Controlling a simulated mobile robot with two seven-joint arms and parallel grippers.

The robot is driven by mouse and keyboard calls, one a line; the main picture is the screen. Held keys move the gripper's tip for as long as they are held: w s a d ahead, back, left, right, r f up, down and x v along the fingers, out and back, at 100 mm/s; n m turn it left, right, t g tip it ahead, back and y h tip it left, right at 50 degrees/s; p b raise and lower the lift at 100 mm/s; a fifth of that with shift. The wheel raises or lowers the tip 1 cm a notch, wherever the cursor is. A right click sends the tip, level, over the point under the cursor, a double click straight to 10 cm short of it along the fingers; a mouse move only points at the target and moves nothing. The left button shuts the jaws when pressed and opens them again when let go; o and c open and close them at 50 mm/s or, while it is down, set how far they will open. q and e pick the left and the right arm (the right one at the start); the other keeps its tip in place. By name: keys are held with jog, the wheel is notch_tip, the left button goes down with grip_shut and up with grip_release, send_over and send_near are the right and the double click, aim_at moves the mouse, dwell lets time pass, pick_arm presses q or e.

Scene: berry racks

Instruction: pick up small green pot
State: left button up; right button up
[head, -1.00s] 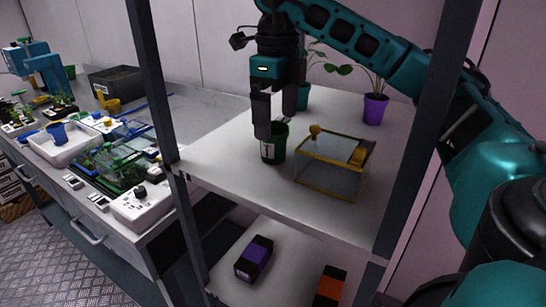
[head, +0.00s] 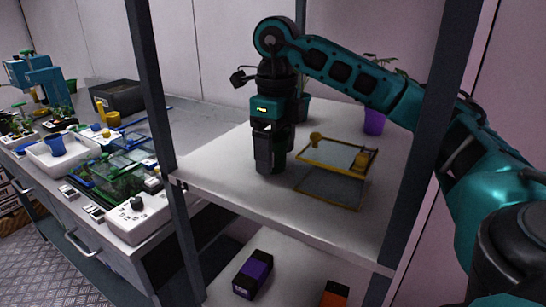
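The small green pot (head: 278,157) stands on the white upper shelf and is mostly hidden behind my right gripper. My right gripper (head: 270,160) points straight down, with its dark fingers low at the pot. One finger is in front of the pot; the far finger is partly hidden. I cannot tell whether the fingers touch the pot or are closed on it. My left gripper is not in view.
A yellow-framed glass box (head: 333,188) stands just right of the pot. A purple pot (head: 374,121) and a teal pot (head: 304,107) are behind. Rack posts (head: 155,95) flank the shelf (head: 225,160). A purple box (head: 254,272) is on the lower shelf.

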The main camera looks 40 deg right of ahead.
jog(key=shift+c, duration=1.4)
notch_tip(320, 180, up, 10)
jog(key=p, duration=0.5)
jog(key=shift+s+d, duration=0.1)
jog(key=shift+d, duration=0.05)
